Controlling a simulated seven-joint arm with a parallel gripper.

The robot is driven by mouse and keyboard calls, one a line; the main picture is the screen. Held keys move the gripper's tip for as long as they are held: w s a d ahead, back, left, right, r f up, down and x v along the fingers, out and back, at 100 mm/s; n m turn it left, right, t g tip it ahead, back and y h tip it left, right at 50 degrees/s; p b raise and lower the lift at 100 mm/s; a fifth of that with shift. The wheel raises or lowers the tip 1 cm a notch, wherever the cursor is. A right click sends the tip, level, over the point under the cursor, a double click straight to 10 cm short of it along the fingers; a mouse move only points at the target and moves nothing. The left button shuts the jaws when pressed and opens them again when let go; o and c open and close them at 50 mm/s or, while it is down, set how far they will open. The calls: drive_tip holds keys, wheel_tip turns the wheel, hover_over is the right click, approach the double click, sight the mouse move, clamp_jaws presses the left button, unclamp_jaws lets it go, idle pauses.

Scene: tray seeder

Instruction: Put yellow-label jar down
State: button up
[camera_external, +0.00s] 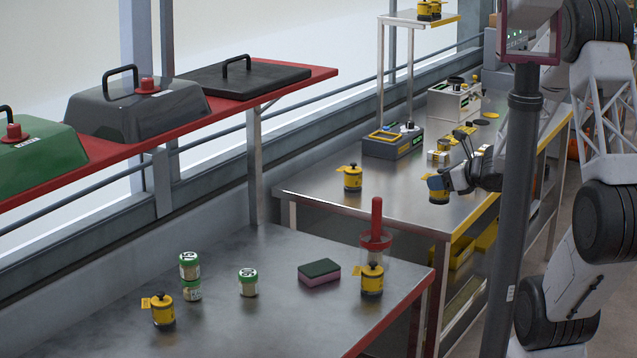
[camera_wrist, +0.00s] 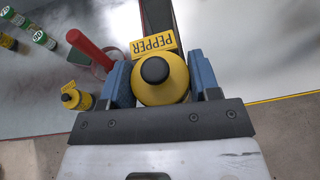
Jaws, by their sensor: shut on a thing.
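My gripper (camera_external: 450,181) is shut on a yellow jar with a dark lid (camera_external: 438,190), near the front edge of the steel bench (camera_external: 400,211). In the wrist view this jar (camera_wrist: 160,88) sits upright between the two blue fingers, its yellow tag reading PEPPER. The gap between the two tables shows just beyond it. I cannot tell whether its base touches the bench.
The near table (camera_external: 280,325) also holds green-lidded jars (camera_external: 248,283), two of them stacked (camera_external: 190,276), and a sponge (camera_external: 319,272). Grey devices (camera_external: 392,142) and several small yellow items stand farther back on the bench. The bench's front left part is mostly clear.

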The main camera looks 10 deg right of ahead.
drive_tip(key=s+d+f, duration=0.3)
drive_tip(key=d+f, duration=0.2)
drive_tip(key=shift+s+f+m+h, duration=0.2)
drive_tip(key=shift+m+h, duration=0.1)
drive_tip(key=shift+m, duration=0.1)
idle(0.4)
drive_tip(key=shift+w, duration=0.1)
hover_over(438, 217)
drive_tip(key=shift+w+f, duration=0.15)
drive_tip(key=shift+f, duration=0.55)
idle(0.4)
drive_tip(key=shift+f, duration=1.75)
drive_tip(key=shift+f, duration=0.1)
